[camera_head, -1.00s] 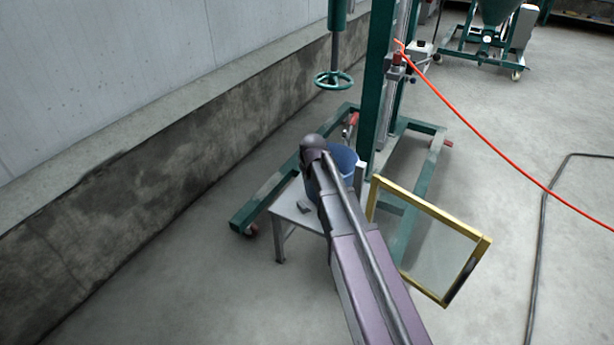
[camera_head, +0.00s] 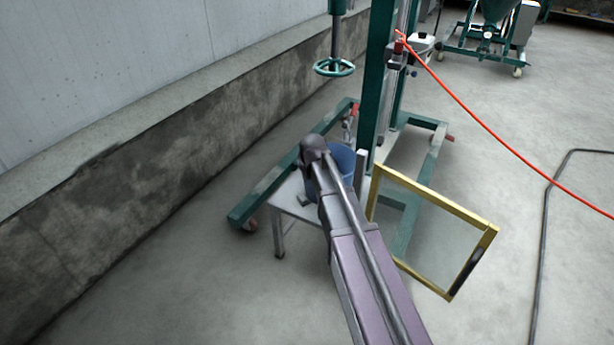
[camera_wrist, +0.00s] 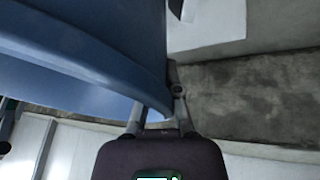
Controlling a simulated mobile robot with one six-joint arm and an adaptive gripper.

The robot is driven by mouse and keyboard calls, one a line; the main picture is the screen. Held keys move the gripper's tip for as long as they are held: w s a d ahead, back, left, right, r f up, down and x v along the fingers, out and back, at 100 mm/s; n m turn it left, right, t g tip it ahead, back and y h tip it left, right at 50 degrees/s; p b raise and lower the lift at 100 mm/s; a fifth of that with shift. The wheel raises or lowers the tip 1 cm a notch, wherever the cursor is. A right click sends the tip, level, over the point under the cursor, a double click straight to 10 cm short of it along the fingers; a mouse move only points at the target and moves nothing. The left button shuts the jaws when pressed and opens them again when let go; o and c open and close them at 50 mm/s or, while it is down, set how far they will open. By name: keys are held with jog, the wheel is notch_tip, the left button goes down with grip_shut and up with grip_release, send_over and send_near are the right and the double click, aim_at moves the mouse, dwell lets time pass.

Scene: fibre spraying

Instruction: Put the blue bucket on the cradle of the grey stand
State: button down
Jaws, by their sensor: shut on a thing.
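The blue bucket (camera_head: 344,158) is in the middle of the head view, partly hidden behind my arm. It fills the upper left of the wrist view (camera_wrist: 80,60). My gripper (camera_wrist: 160,108) is shut on the bucket's edge in the wrist view; the arm hides the fingers in the head view. The grey stand (camera_head: 289,203) is a low table with thin legs, under and left of the bucket. An upright grey plate (camera_head: 361,170) shows just right of the bucket. Its cradle is largely hidden, and I cannot tell whether the bucket touches it.
A green wheeled frame (camera_head: 377,85) stands behind the stand. A green handwheel (camera_head: 334,67) hangs above. A yellow-edged frame (camera_head: 437,205) leans at the right. A wall (camera_head: 150,170) runs along the left. A red hose (camera_head: 480,125) crosses the right side. Floor at the lower left is clear.

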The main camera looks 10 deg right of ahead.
jog(key=c, duration=0.8)
grip_release()
jog(key=p+v, duration=1.1)
jog(key=v, duration=0.1)
jog(key=shift+r, duration=0.1)
jog(key=shift+s, duration=0.1)
dwell(0.6)
jog(key=s+d+f+m+g, duration=0.1)
jog(key=s+d+m+g, duration=0.1)
jog(key=s, duration=0.8)
jog(key=s+d+m+g, duration=0.2)
jog(key=s+d+m, duration=0.1)
jog(key=s, duration=0.7)
jog(key=shift+s+d+f+m+g+h, duration=0.3)
jog(key=shift+d+f+m+g, duration=0.1)
jog(key=shift+d, duration=0.1)
